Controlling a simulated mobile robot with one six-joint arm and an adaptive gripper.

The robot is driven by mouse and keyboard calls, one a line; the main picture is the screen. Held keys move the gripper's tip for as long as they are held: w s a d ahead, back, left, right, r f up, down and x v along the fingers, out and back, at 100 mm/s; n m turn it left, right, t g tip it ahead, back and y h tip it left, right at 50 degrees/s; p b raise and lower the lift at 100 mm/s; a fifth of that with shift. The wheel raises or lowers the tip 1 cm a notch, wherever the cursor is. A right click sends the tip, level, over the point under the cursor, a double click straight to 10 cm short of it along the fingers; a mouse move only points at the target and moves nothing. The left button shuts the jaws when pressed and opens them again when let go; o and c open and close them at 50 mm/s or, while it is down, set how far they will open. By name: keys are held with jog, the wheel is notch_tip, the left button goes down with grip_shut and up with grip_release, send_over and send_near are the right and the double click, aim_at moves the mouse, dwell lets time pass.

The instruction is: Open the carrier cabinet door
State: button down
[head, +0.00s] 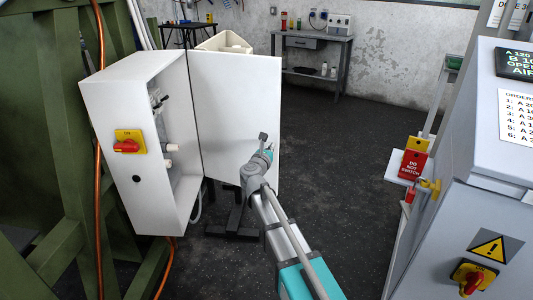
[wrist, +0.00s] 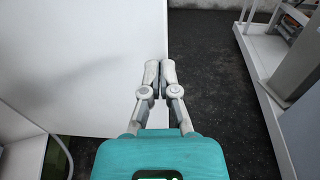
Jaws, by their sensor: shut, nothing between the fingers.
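The white carrier cabinet (head: 120,150) is at the left in the head view, with its open side facing right. Its white door (head: 228,100) stands wide open, swung out to the right from the far edge of the box. The door also fills the left of the wrist view (wrist: 80,60). My gripper (head: 265,140) is in front of the door near its lower free edge. In the wrist view my gripper (wrist: 160,72) has its fingers together, empty, with the tips beside the door's free edge. I cannot tell whether they touch the door.
A red and yellow switch (head: 128,143) is on the cabinet's front side. A grey console (head: 470,170) with a red lockout tag (head: 412,163) stands at the right. A workbench (head: 312,42) is at the back wall. The dark floor (head: 340,150) between is clear.

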aim_at(275, 138)
jog(key=shift+x, duration=3.15)
jog(key=shift+w+a, duration=0.1)
jog(key=shift+w, duration=0.05)
